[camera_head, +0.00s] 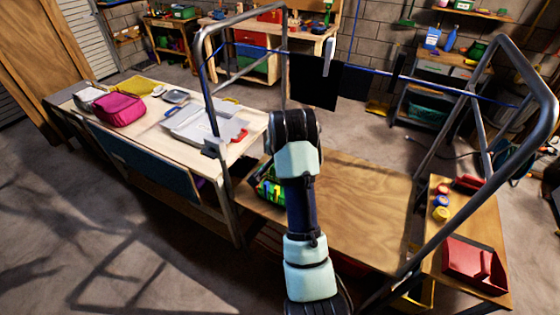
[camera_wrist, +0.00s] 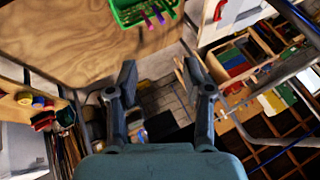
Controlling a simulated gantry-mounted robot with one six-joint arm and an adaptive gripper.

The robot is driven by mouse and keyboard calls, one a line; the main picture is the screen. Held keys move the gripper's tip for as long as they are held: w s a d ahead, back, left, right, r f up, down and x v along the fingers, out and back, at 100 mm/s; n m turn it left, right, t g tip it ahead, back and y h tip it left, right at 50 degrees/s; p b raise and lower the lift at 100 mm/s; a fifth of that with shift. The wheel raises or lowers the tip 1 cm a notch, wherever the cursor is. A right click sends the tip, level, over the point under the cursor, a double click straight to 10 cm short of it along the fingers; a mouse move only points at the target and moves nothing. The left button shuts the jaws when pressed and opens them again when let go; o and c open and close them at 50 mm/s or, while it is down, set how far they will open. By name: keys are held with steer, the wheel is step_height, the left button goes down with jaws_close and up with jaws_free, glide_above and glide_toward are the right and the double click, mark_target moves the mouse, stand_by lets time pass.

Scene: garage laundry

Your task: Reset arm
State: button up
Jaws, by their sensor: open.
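My gripper (camera_wrist: 160,92) is open in the wrist view, its two dark fingers apart with nothing between them. In the head view my arm rises from the bottom centre over the wooden table; my gripper is hidden there behind the arm. A green basket (camera_wrist: 143,8) with colourful items shows at the top of the wrist view, beyond the fingers. In the head view the basket (camera_head: 268,190) sits at the wooden table's left edge, partly hidden by my arm.
The brown wooden table (camera_head: 365,205) has a wide bare top. A metal frame (camera_head: 203,85) with a blue line stands around the work area. A pale bench (camera_head: 150,110) at left holds a pink bag (camera_head: 119,109) and a grey tray (camera_head: 205,122). A red bin (camera_head: 472,262) is at right.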

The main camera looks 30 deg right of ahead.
steer(key=shift+a+f, duration=0.15)
steer(key=shift+a, duration=0.1)
steer(key=s+a+f+n+t, duration=0.1)
steer(key=s+a+f+n, duration=0.15)
steer(key=a, duration=0.25)
steer(key=s+a+f+n+t+y, duration=0.1)
steer(key=s+a+n, duration=0.15)
steer(key=a, duration=0.35)
steer(key=s+a+f+n+t, duration=0.1)
steer(key=a+f+n, duration=0.15)
steer(key=a, duration=0.25)
steer(key=s+a+r+n+t+y, duration=0.25)
steer(key=s+a+n, duration=0.45)
steer(key=s+a, duration=0.45)
step_height(320, 180, up, 23)
steer(key=s+d+p, duration=0.1)
steer(key=d+p, duration=0.1)
steer(key=p, duration=2.1)
steer(key=shift+t+h, duration=0.35)
steer(key=shift+t, duration=0.1)
steer(key=shift+f+m, duration=0.2)
steer(key=shift+m, duration=0.05)
steer(key=shift+d, duration=0.1)
